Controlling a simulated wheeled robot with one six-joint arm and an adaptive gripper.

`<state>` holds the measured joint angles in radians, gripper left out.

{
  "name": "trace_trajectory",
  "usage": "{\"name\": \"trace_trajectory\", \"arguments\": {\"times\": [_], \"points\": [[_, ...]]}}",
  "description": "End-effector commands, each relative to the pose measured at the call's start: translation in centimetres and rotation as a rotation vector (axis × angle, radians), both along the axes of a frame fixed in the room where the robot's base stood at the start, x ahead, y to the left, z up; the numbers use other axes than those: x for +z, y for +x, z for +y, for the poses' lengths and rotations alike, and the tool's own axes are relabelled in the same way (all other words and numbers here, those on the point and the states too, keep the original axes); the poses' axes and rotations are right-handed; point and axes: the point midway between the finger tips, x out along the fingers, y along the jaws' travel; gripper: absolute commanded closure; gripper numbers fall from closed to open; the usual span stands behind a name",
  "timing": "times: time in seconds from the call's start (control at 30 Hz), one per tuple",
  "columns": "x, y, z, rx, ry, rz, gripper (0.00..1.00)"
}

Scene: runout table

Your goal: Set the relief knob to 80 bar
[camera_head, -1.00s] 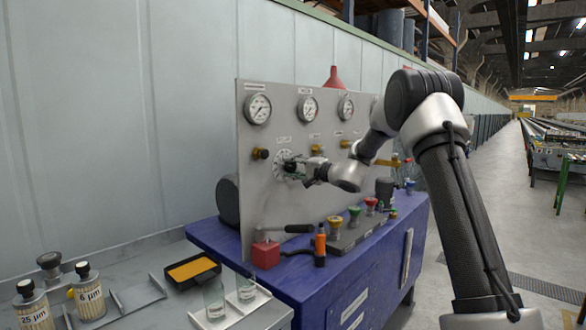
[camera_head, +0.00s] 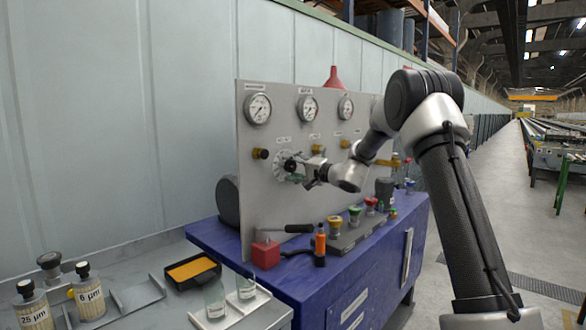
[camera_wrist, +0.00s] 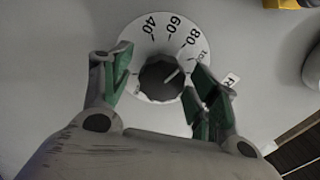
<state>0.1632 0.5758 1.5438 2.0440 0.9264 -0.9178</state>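The relief knob (camera_wrist: 161,78) is dark and round, in the middle of a white dial (camera_wrist: 147,42) marked 40, 60, 80 and a partly hidden further number. The knob's pale pointer line points up and right, past the 80, towards that further number. My gripper (camera_wrist: 162,88) is open, with one green-padded finger on each side of the knob and a gap to it on both sides. In the head view the dial (camera_head: 281,160) is on the upright grey panel (camera_head: 262,205), with my gripper (camera_head: 293,170) in front of it, partly covering it.
Gauges (camera_head: 258,108) sit above the dial, and a brass-and-black knob (camera_head: 260,153) sticks out at its upper left. A blue cabinet (camera_head: 330,280) below bears a red block (camera_head: 265,254), an orange-and-black tool (camera_head: 320,245) and several coloured knobs (camera_head: 354,214).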

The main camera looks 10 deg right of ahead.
Motion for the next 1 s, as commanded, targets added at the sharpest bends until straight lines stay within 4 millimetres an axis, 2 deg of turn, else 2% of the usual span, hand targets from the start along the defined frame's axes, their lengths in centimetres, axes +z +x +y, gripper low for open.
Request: {"name": "trace_trajectory", "arguments": {"times": [0.23,0.37,0.73,1.0], "points": [[0.1,-0.1,-0.1,-0.001,0.001,-0.001,0.39],[0.1,-1.0,-0.8,-0.002,0.0,0.0,0.39],[0.1,-7.4,-5.5,-0.003,0.001,0.0,0.39],[0.0,-9.6,-7.0,-0.001,0.0,0.0,0.39]]}}
